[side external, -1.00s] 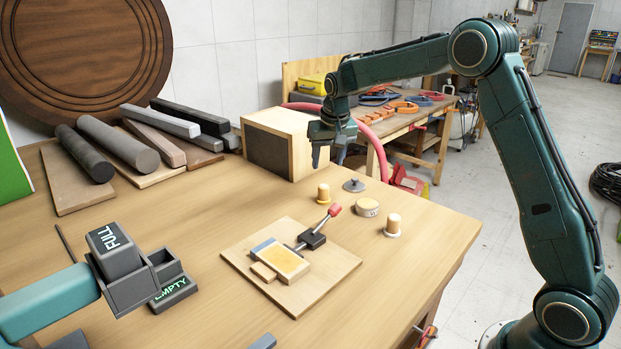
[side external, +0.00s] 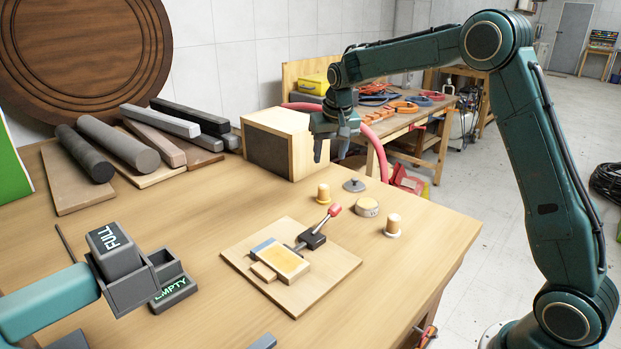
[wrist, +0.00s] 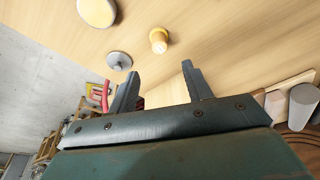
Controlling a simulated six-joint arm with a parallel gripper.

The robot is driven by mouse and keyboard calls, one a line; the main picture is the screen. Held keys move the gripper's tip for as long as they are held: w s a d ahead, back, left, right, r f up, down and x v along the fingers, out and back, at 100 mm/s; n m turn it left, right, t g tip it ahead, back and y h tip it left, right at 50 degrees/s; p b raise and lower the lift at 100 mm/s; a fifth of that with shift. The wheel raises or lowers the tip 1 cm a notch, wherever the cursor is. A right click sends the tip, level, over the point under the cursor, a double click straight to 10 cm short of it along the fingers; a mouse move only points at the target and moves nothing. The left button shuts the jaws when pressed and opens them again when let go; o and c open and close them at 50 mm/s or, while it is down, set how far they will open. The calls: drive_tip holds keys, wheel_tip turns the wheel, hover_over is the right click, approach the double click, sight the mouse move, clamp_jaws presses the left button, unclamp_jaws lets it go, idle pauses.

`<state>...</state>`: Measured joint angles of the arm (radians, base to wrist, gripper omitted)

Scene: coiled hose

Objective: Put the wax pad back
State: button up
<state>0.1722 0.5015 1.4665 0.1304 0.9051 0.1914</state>
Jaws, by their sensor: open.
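I cannot tell for certain which piece is the wax pad. A round cream pad (side external: 367,207) with dark marks on its side lies on the right part of the bench; it also shows at the top of the wrist view (wrist: 97,12). A flat yellow-orange pad (side external: 287,262) lies on a wooden board (side external: 318,282), beside a red-knobbed toggle clamp (side external: 315,238). My gripper (side external: 330,151) is open and empty, raised beside the wooden box. Its two spread fingers show in the wrist view (wrist: 160,84) with nothing between them.
A grey knobbed disc (side external: 354,185) and two capped pegs (side external: 323,193) (side external: 393,225) stand near the round pad. The box (side external: 280,142) is at the back. Bars (side external: 115,148) lie back left.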

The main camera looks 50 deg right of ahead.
drive_tip(key=s+a+r+n+t, duration=0.1)
drive_tip(key=s+a+r, duration=0.35)
drive_tip(key=s, duration=0.45)
drive_tip(key=s+a+r+n+t, duration=0.1)
drive_tip(key=s+a+r+n, duration=0.15)
drive_tip(key=s+r, duration=0.5)
drive_tip(key=s+a+f+n, duration=0.1)
drive_tip(key=s+a+f, duration=0.1)
drive_tip(key=s, duration=0.8)
drive_tip(key=s+a+f+n+y, duration=0.1)
drive_tip(key=s+a+f, duration=0.2)
drive_tip(key=s, duration=0.6)
drive_tip(key=shift+s+f+t, duration=0.35)
drive_tip(key=shift+s+t, duration=0.05)
